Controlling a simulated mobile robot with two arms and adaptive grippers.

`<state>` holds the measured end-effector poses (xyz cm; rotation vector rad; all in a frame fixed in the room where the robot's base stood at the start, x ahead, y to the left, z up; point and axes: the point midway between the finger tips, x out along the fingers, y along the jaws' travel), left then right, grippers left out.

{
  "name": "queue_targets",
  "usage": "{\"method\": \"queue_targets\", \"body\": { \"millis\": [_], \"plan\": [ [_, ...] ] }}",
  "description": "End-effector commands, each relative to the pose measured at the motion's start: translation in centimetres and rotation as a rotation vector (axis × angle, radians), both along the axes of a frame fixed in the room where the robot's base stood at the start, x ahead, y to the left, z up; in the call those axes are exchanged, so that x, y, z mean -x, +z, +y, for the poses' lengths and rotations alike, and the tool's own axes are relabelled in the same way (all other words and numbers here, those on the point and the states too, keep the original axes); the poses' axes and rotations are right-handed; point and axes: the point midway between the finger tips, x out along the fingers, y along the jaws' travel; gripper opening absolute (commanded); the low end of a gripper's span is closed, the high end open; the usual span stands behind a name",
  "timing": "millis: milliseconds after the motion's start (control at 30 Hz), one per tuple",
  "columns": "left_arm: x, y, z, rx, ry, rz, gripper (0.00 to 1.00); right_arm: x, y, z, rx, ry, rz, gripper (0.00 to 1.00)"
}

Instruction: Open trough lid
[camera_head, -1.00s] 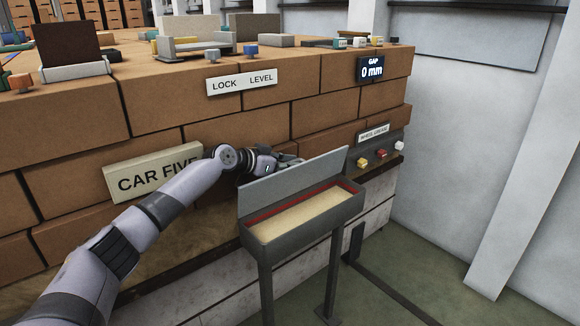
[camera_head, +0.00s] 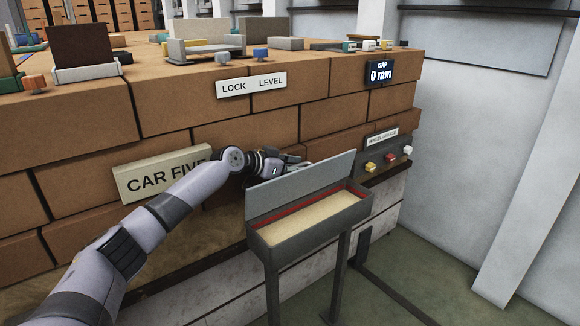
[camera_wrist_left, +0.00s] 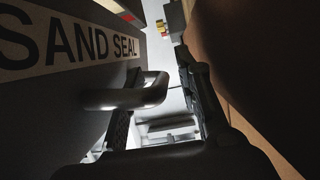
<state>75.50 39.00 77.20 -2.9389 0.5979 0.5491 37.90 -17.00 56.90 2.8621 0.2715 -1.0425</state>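The grey trough (camera_head: 312,233) stands on dark legs before the brick block, with pale sand and a red inner edge showing. Its lid (camera_head: 301,189) is up, standing steeply along the back edge. My left gripper (camera_head: 293,161) is behind the lid, partly hidden by it. In the left wrist view the lid's outer face (camera_wrist_left: 60,85) reads "SAND SEAL" and carries a metal loop handle (camera_wrist_left: 125,93). The fingers of my left gripper (camera_wrist_left: 163,95) are apart, with the handle's outer end reaching between them; contact is unclear. My right gripper is not in view.
The brick block (camera_head: 300,120) rises close behind my left arm, with a "CAR FIVE" sign (camera_head: 160,175). A panel with several coloured knobs (camera_head: 390,158) is right of the lid. Open floor (camera_head: 430,270) lies right of the trough.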

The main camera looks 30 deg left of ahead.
Motion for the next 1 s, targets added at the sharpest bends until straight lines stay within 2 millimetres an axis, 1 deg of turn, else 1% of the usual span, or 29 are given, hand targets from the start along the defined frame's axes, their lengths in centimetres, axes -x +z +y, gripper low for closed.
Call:
{"method": "queue_targets", "body": {
  "millis": [167,400,500,600,800,1000],
  "plan": [
    [1.9,0.7,1.0,-0.004,0.002,0.0,0.32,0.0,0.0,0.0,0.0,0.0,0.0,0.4],
    [6.5,2.6,2.8,-0.007,0.002,0.0,0.32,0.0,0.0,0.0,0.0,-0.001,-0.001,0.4],
    [8.0,3.2,3.5,-0.004,0.002,0.002,0.32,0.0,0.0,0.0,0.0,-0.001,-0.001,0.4],
    [9.1,3.8,4.0,-0.003,0.002,0.001,0.32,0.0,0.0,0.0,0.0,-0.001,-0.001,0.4],
    [10.1,4.3,4.3,-0.001,0.002,0.0,0.32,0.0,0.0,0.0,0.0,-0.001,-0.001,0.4],
    [10.1,4.4,4.3,0.0,0.002,-0.001,0.32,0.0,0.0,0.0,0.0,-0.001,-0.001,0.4]
  ]
}}
